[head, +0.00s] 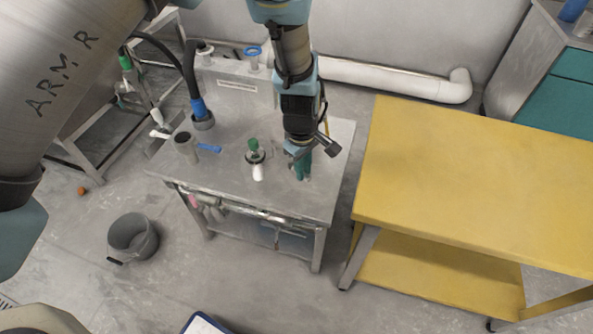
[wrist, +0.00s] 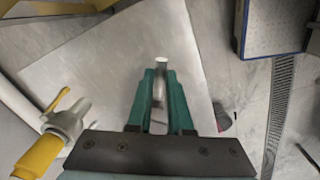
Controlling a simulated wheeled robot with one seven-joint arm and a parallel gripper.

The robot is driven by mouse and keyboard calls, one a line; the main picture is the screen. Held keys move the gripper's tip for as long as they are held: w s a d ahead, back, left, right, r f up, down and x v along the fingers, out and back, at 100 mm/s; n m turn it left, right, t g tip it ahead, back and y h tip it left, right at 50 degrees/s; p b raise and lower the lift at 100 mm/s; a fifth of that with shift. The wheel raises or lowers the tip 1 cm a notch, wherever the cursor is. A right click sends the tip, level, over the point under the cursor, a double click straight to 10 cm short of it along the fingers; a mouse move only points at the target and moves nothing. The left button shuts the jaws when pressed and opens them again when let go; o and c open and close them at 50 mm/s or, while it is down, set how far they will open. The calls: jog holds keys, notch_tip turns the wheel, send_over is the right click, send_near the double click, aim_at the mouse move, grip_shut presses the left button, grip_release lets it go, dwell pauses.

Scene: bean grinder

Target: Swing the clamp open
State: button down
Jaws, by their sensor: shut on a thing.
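My gripper (head: 302,167) is over the right part of the grey metal table, with its teal fingers pointing down. In the wrist view, the fingers (wrist: 160,85) are shut on a slim, light metal piece (wrist: 161,62) with a pale end. It seems to be part of the clamp, but most of it is hidden between the fingers. In the head view, the fingers hide this piece. A small fitting with a green top (head: 254,145) and a white cylinder (head: 258,172) stands on the table just left of my gripper.
The metal table (head: 325,190) carries a black hose (head: 192,75) and an open cup (head: 185,147) at the left. A yellow bench (head: 470,180) stands close at the right. A grey bucket (head: 133,237) is on the floor at the left. A yellow-ended part (wrist: 40,158) shows at lower left in the wrist view.

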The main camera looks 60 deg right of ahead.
jog(key=shift+s+d+n, duration=0.2)
jog(key=shift+d+n, duration=0.55)
jog(key=shift+d, duration=0.15)
jog(key=shift+s+d+n, duration=0.15)
jog(key=shift+d+n, duration=0.65)
jog(key=shift+d, duration=0.1)
jog(key=shift+s+d+n, duration=0.2)
jog(key=shift+d+n, duration=0.55)
jog(key=shift+d, duration=0.25)
jog(key=c, duration=0.8)
grip_release()
jog(key=shift+c, duration=0.2)
jog(key=shift+r, duration=0.15)
notch_tip(320, 180, up, 10)
jog(key=b, duration=0.2)
jog(key=shift+a+r, duration=0.25)
jog(key=shift+a, duration=0.15)
